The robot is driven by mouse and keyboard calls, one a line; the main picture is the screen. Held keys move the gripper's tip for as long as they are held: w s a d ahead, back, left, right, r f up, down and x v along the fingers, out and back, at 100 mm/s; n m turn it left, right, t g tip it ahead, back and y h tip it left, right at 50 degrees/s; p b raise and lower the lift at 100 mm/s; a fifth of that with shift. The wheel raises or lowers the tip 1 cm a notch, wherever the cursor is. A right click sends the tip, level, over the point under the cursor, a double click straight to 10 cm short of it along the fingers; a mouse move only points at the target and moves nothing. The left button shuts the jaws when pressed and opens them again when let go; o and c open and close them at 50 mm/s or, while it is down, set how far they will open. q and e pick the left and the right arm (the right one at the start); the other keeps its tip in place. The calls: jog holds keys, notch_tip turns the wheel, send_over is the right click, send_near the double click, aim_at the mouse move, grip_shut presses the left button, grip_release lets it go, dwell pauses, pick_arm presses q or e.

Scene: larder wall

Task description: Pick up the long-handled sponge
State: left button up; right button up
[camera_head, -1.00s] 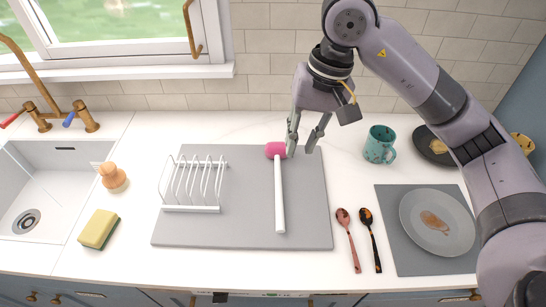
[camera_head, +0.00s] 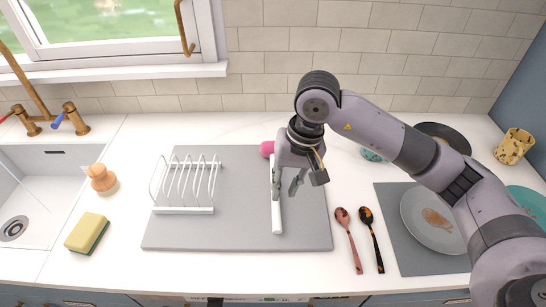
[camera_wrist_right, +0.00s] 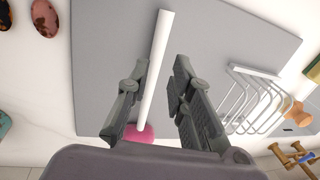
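The long-handled sponge has a white handle (camera_head: 277,217) and a pink head (camera_head: 267,149). It lies on the grey mat (camera_head: 235,236), head toward the wall. My right gripper (camera_head: 286,190) is open above the handle. In the right wrist view the white handle (camera_wrist_right: 158,55) runs between the two open fingers (camera_wrist_right: 160,75), closer to the left one, and the pink head (camera_wrist_right: 138,134) shows near the palm. I cannot tell whether a finger touches the handle. In the head view the gripper and wrist hide part of the handle. My left gripper is not in view.
A white rack (camera_head: 184,210) stands on the mat left of the handle. Two spoons (camera_head: 350,238) (camera_head: 372,240) lie to the right, beside a plate (camera_head: 432,222). A yellow sponge (camera_head: 87,232) and a wooden-handled brush (camera_head: 102,180) stand near the sink (camera_head: 45,200).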

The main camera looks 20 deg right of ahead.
aim_at(277, 209)
jog(key=f, duration=0.3)
jog(key=shift+a, duration=0.3)
jog(key=f+p, duration=0.2)
jog(key=f, duration=0.1)
jog(key=f+p, duration=0.1)
jog(key=shift+w+a+f, duration=0.25)
jog(key=shift+a+f, duration=0.1)
jog(key=shift+f, duration=0.3)
jog(key=shift+c, duration=0.3)
grip_shut()
jog(key=shift+w, duration=0.1)
